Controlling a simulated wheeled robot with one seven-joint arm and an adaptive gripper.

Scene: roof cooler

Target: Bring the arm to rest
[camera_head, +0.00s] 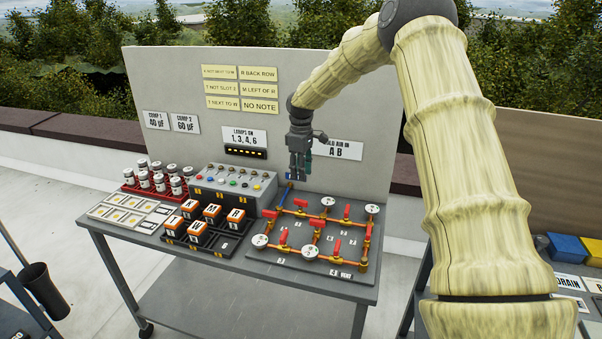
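My gripper (299,172) hangs at the end of my bent arm, pointing down, above the back left part of the pipe board (262,262). It is dark and small in the picture, and nothing clearly shows between its fingers. I cannot tell how far apart the fingertips are. The fingers appear to be above the copper pipes and a blue-topped piece (289,187), but I cannot tell the exact gap. My arm reaches in from the right side of the view.
The grey cart (290,281) bears a switch box (228,190), orange-topped blocks (210,213) in a black tray, a red rack of cylinders (131,188) and label cards. A panel (185,80) with notes stands behind. Another table with coloured blocks (568,248) is at right. A dark bin (45,290) stands left.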

